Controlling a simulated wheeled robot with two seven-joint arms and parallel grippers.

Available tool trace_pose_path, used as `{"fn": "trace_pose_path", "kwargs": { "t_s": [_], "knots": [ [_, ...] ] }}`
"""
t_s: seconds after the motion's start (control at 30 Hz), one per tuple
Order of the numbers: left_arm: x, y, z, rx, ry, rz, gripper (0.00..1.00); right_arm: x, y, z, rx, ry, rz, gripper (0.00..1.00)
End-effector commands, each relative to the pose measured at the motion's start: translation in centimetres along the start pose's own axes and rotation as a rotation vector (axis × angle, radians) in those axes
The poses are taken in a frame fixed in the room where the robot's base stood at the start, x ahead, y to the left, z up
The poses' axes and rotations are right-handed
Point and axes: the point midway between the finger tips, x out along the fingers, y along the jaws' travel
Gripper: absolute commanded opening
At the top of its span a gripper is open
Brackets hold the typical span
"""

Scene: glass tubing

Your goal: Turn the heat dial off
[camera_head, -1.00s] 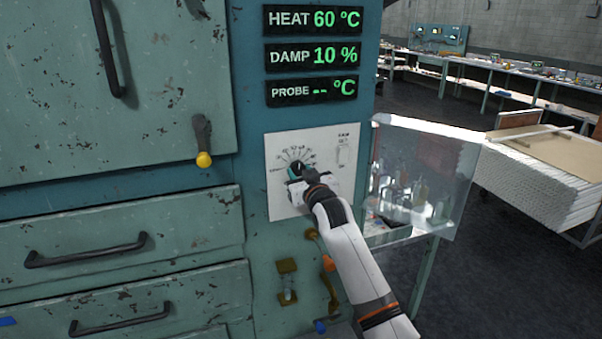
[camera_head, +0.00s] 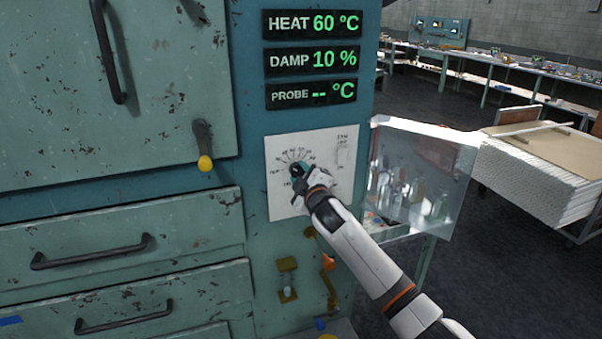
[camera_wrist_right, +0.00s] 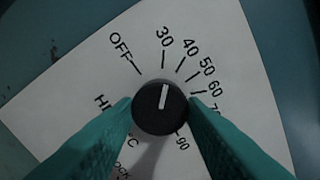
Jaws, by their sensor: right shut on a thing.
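The heat dial (camera_wrist_right: 150,112) is a round black knob with a white pointer line, on a white panel (camera_head: 283,152). In the right wrist view its pointer stands close to the 30 mark, to the right of OFF. The teal fingers of my right gripper (camera_wrist_right: 160,108) press on both sides of the knob. In the head view my right gripper (camera_head: 299,172) is at the panel and covers most of the dial. The HEAT display (camera_head: 312,23) reads 60 °C. My left gripper is not in view.
The DAMP display (camera_head: 312,60) reads 10 % and the PROBE display (camera_head: 312,94) shows dashes.

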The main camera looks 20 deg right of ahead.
Motion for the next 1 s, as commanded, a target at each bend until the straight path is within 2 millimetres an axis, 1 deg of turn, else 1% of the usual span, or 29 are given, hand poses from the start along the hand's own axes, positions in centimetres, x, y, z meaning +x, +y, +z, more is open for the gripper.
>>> {"fn": "trace_pose_path", "kwargs": {
  "t_s": [0.03,0.3,0.6,0.8,1.0],
  "knots": [
    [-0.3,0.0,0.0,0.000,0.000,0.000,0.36,0.0,-0.1,0.0,-0.048,0.001,0.001,0.15],
    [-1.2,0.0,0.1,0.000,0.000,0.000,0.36,0.0,-0.2,0.1,-0.305,0.000,0.001,0.15],
    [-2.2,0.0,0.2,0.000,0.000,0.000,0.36,0.0,-0.2,0.1,-0.568,0.000,0.001,0.15],
    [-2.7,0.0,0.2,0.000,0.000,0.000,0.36,0.0,-0.1,0.1,-0.702,0.000,0.001,0.15],
    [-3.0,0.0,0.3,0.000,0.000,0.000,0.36,0.0,-0.1,0.0,-0.788,0.000,0.001,0.15]
  ]
}}
